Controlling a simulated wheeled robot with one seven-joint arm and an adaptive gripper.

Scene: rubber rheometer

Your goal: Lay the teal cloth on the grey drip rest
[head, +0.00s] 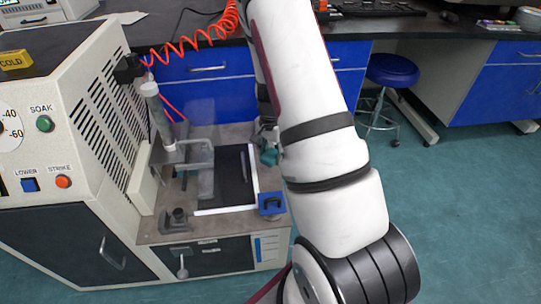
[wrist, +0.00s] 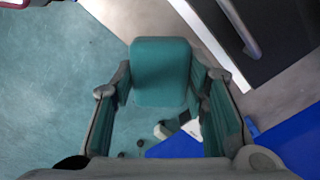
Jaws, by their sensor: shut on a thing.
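The teal cloth (head: 269,155) shows as a small teal patch at my gripper (head: 267,146) in the head view, over the right part of the machine's bench. In the wrist view, the cloth (wrist: 160,72) is a rounded teal block between the fingers of my gripper (wrist: 160,92), which is shut on it. The cloth looks clear of the bench, with floor visible around it. I cannot pick out the grey drip rest with certainty in either view.
The machine's bench (head: 151,230) carries a dark plate (head: 237,178) with white edge strips, a grey bent bar (head: 200,145) and a blue block (head: 271,204). The cream machine cabinet (head: 95,95) rises on the left. A blue stool (head: 392,70) stands behind right. Floor is open at right.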

